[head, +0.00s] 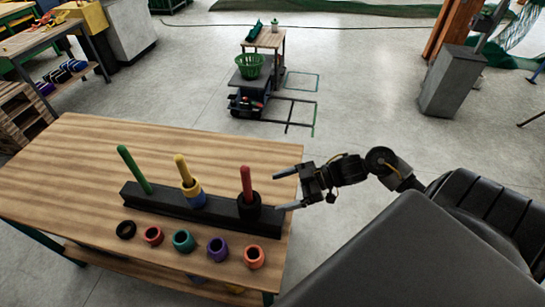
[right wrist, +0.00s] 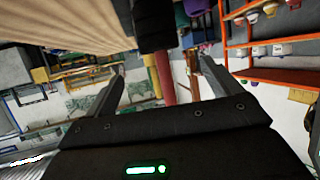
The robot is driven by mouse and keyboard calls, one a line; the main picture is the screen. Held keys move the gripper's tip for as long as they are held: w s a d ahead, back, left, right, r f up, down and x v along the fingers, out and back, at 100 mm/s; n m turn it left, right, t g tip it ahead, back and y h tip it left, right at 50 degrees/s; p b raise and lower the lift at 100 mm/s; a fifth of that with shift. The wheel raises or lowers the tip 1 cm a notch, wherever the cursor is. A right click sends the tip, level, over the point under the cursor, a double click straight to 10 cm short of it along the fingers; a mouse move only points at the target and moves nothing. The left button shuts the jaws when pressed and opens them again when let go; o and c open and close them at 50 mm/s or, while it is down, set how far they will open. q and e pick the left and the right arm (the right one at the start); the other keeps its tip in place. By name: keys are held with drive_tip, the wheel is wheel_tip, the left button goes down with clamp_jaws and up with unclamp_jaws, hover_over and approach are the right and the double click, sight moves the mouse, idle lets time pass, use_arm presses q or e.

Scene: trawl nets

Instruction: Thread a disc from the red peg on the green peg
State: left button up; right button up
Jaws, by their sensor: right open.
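A black base (head: 222,216) with three upright pegs stands on the wooden table. The green peg (head: 136,170) on the left is bare. The yellow peg (head: 181,168) carries a yellow disc (head: 192,187) above a blue disc (head: 196,200). The red peg (head: 246,182) carries black disc material (head: 249,206) low down; whether it is one disc or more I cannot tell. My right gripper (head: 288,190) is open and empty, right of the red peg. My left gripper is out of view.
Several loose rings lie in front of the base: black (head: 126,230), red (head: 153,236), teal (head: 183,241), purple (head: 217,249) and orange (head: 254,256). The table (head: 75,170) is clear at left. A cart with a green basket (head: 250,66) stands beyond.

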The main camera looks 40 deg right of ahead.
sight(249, 198)
drive_tip(key=p+x, duration=0.2)
drive_tip(key=x, duration=0.7)
drive_tip(key=shift+w+a+r, duration=0.15)
drive_tip(key=shift+w, duration=0.05)
drive_tip(key=shift+w+a+f, duration=0.3)
drive_tip(key=shift+a, duration=0.1)
drive_tip(key=shift+w+a+f, duration=0.1)
drive_tip(key=shift+a, duration=0.05)
drive_tip(key=c, duration=1.1)
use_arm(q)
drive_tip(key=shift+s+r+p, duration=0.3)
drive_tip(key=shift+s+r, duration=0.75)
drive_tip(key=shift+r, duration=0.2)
